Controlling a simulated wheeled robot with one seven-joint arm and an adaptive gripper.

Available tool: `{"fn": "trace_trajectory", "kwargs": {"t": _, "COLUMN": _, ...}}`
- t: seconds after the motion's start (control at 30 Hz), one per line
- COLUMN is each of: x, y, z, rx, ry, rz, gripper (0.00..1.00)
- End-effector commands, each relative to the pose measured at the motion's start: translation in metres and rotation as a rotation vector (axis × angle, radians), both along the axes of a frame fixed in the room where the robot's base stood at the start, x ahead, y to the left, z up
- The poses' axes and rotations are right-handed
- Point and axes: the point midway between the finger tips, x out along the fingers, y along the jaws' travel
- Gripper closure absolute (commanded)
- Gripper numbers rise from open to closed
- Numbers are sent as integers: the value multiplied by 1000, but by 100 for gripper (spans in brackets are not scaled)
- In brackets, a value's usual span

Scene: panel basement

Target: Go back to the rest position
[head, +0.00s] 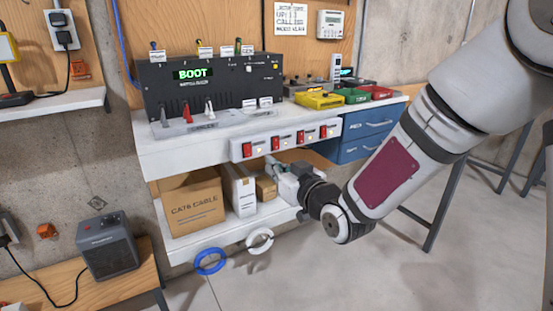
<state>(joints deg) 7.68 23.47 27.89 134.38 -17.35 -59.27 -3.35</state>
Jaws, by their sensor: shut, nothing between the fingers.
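My arm reaches in from the upper right of the head view. My gripper (273,166) is at its end, just below the strip of red rocker switches (286,142) on the bench's front edge. Its fingers are shut and empty. The fingertips are small here, and I cannot tell whether they touch the strip. Small lights show beside the red switches. No marker of a rest position shows.
A black panel reading BOOT (212,84) stands on the white bench (160,160). Yellow (319,100), green and red bins sit to its right. Blue drawers (365,146) hang below. A cardboard box (192,205) fills the lower shelf's left. Floor (380,270) is clear at front right.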

Motion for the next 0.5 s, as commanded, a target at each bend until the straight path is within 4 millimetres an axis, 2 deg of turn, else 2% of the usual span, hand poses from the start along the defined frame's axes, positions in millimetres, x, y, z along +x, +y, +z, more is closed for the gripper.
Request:
{"fn": "trace_trajectory", "kwargs": {"t": 0.17, "x": -6, "y": -19, "z": -2, "rx": -113, "ry": 74, "rz": -38, "gripper": 100}}
{"fn": "trace_trajectory", "kwargs": {"t": 0.37, "x": -34, "y": -75, "z": -8, "rx": -316, "ry": 270, "rz": -155, "gripper": 100}}
{"fn": "trace_trajectory", "kwargs": {"t": 0.5, "x": -70, "y": -121, "z": -8, "rx": -418, "ry": 428, "rz": -256, "gripper": 100}}
